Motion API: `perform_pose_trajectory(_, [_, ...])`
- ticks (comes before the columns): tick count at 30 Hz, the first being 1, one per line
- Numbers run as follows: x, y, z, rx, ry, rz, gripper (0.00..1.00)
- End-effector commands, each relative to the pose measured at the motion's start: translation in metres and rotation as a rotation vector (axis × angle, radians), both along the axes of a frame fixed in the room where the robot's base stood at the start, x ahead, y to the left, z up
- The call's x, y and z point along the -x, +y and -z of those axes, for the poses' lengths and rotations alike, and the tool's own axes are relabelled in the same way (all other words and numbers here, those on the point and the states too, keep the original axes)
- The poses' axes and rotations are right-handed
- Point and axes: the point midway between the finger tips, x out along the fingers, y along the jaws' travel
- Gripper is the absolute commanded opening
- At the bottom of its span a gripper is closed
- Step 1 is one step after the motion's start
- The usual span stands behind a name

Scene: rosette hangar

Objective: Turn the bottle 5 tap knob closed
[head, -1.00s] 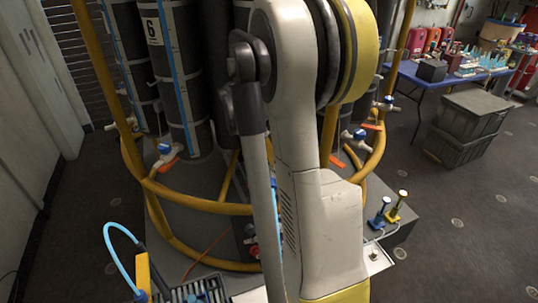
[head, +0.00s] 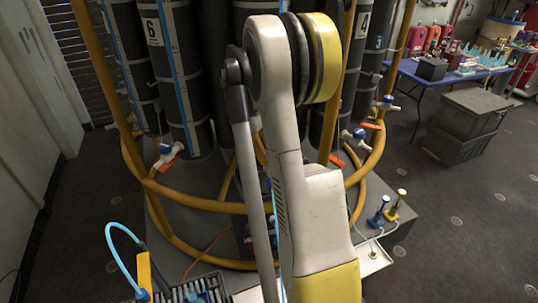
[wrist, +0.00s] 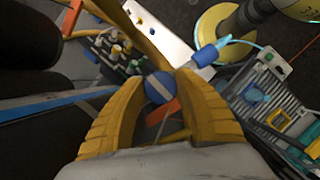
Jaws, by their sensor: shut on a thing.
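In the wrist view, the two yellow fingers of my gripper (wrist: 160,88) close around a round blue tap knob (wrist: 157,87) with a pale bar across its face. An orange tag (wrist: 162,112) shows just below the knob, between the fingers. I cannot read a bottle number in the wrist view. In the head view, my arm hides my gripper and the middle bottle and tap behind it. The bottle marked 6 (head: 153,32) stands at the left with its own blue and white tap (head: 165,149). A bottle marked 4 (head: 364,22) stands right of my arm.
A yellow tubular frame (head: 200,205) rings the bottles. A blue table (head: 410,73) and stacked grey crates (head: 467,120) stand at the right. Blue and yellow posts (head: 392,208) stand on the base's right corner. Bare floor (head: 465,235) lies at the right.

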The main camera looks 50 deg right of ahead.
Motion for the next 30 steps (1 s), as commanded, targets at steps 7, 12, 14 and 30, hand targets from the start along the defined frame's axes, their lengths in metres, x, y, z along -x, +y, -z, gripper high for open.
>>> perform_pose_trajectory(7, [0.0003,0.0002,0.0007,-0.001,0.001,0.051,0.07])
perform_pose_trajectory(12, [0.0003,0.0002,0.0007,-0.001,0.0,0.058,0.07])
perform_pose_trajectory(14, [0.0003,0.0003,0.0007,-0.001,0.0,0.058,0.07])
perform_pose_trajectory(30, [0.0001,0.0001,0.0003,-0.001,0.0,0.056,0.61])
